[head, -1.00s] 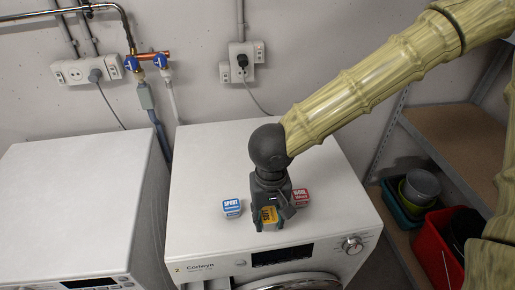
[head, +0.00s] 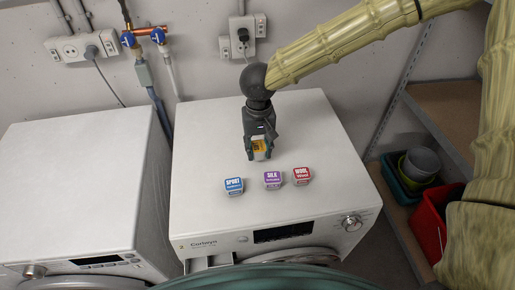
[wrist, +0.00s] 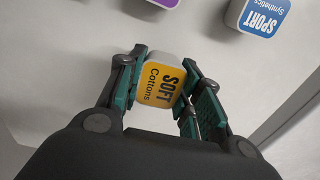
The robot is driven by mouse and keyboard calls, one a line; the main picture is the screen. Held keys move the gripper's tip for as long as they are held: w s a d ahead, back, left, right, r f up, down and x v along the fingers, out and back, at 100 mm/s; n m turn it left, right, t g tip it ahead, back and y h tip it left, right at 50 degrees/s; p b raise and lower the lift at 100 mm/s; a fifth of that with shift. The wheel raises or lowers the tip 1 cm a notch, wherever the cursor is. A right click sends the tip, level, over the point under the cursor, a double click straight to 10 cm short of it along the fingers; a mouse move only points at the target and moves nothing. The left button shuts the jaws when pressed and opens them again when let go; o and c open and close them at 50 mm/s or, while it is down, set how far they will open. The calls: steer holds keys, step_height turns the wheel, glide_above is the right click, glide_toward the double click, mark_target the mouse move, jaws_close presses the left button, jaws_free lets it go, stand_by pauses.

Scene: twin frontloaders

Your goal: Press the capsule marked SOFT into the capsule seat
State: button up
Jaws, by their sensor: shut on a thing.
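The SOFT capsule is a small white block with a yellow top marked "SOFT Cottons"; it shows in the wrist view (wrist: 164,84) and the head view (head: 259,147). My gripper (head: 260,152) is shut on it, with one green-padded finger on each side in the wrist view (wrist: 167,88). In the head view it is over the back part of the right machine's white top (head: 210,135). I cannot tell how high the capsule is held. A drawer (head: 210,262) at the front left of the right machine stands partly out; no capsule seat can be made out clearly in it.
Blue SPORT (head: 234,186), purple SILK (head: 273,180) and red WOOL (head: 302,176) capsules stand in a row on the right machine's top, in front of my gripper. A second white machine (head: 75,185) stands left. Shelving with tubs (head: 420,165) is at the right.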

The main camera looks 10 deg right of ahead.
mark_target(258, 151)
steer(key=shift+w+f, duration=0.2)
steer(key=shift+w, duration=0.75)
step_height(258, 151, down, 3)
steer(key=shift+f+p, duration=0.15)
steer(key=shift+p, duration=0.2)
steer(key=o, duration=0.9)
steer(key=shift+f, duration=0.1)
